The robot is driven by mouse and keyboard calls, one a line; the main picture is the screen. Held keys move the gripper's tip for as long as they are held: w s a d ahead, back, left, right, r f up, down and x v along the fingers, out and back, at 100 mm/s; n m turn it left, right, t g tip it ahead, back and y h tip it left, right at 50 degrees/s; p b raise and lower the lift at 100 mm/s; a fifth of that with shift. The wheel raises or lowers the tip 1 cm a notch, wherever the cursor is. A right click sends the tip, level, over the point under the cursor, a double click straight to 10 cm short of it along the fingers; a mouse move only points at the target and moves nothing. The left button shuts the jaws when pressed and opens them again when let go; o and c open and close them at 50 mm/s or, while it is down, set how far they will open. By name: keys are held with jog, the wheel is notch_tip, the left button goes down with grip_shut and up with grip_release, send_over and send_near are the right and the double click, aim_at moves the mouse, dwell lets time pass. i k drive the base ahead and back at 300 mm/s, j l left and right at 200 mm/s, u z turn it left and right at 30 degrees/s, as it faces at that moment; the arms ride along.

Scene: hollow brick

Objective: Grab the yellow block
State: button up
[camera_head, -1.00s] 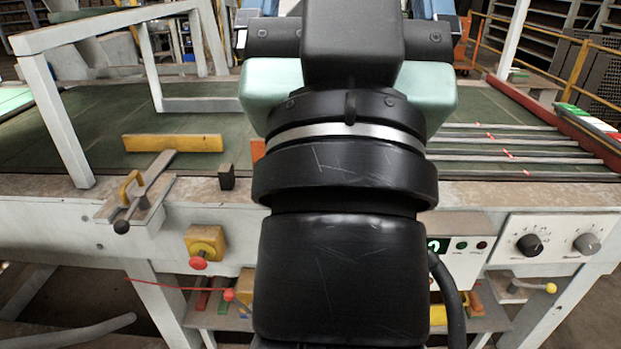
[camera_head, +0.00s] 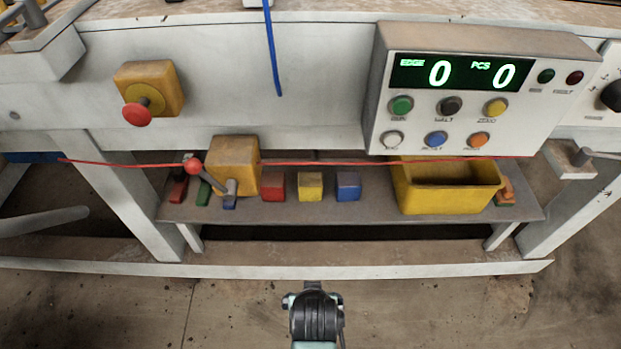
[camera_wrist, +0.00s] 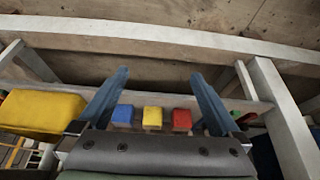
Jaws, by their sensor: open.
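The yellow block (camera_head: 311,187) is a small cube on the grey shelf (camera_head: 350,212) under the machine's front panel. A red block (camera_head: 273,186) sits on its left and a blue block (camera_head: 348,186) on its right, with small gaps. In the wrist view the yellow block (camera_wrist: 153,114) shows between the two blue fingers, with the blue and red blocks on either side, in reversed order. My gripper (camera_wrist: 160,74) is open and empty, apart from the blocks. In the head view my arm's end is at the bottom centre, in front of the shelf; its fingers are not clear there.
A yellow bin (camera_head: 447,188) stands on the shelf at right. A larger yellow-brown box (camera_head: 233,167) with a lever stands at left. A red cord (camera_head: 385,162) runs across above the blocks. The control panel (camera_head: 470,95) overhangs the right side. A white lower beam (camera_head: 400,270) crosses in front.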

aim_at(309, 184)
jog(key=i, duration=1.15)
